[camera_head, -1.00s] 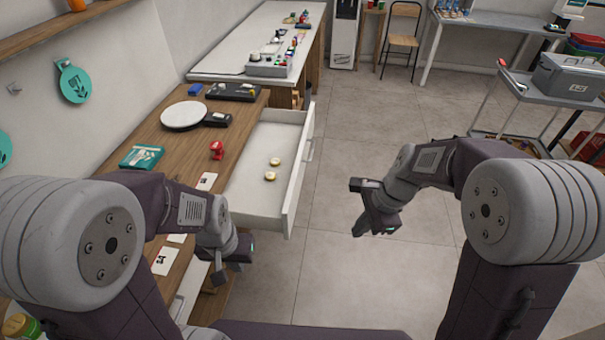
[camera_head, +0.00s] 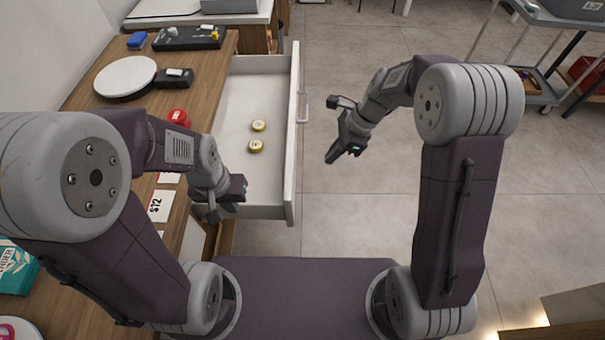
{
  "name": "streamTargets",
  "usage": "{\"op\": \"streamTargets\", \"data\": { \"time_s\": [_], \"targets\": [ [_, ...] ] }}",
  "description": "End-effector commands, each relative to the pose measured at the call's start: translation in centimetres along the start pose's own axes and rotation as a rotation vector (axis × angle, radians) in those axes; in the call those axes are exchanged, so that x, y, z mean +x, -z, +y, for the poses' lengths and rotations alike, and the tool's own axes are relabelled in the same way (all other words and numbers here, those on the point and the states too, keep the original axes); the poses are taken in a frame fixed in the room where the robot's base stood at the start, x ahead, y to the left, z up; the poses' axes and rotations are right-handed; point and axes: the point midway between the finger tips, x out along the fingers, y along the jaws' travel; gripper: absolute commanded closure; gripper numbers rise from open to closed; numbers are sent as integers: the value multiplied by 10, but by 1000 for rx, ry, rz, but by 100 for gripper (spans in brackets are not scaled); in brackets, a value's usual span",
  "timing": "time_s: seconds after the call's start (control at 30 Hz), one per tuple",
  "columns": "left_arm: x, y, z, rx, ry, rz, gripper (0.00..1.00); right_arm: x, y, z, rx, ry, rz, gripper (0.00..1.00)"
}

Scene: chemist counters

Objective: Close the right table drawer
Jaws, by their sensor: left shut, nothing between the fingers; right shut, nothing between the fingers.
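The white table drawer (camera_head: 236,98) is pulled out to the right from the wooden counter (camera_head: 75,122). Its front panel (camera_head: 293,140) faces right and carries a handle (camera_head: 303,97). Two small round yellowish items (camera_head: 257,135) lie inside. My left gripper (camera_head: 238,200) is shut and empty, over the near end of the drawer; contact cannot be told. My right gripper (camera_head: 336,150) is shut and empty. It is held to the right of the drawer front, apart from it.
A metal cart (camera_head: 540,95) stands at the upper right. The tiled floor (camera_head: 400,60) right of the drawer is clear.

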Motion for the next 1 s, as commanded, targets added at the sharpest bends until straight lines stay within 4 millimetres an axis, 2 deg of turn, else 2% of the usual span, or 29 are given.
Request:
{"op": "streamTargets", "data": {
  "time_s": [0.13,0.23,0.63,0.8,1.0],
  "targets": [
    [1,0,0,0,0,1,100,4,0,0,-1,-1,0,100],
    [6,0,0,0,0,1,100,18,1,1,-2,-3,0,100],
    [30,-3,-1,0,0,0,100,105,1,1,-2,-3,1,100],
    [28,-2,-1,0,0,0,100,110,-26,0,-5,0,1,100],
    [28,-2,-1,0,0,1,100,114,-37,0,-1,1,1,100]
  ]
}}
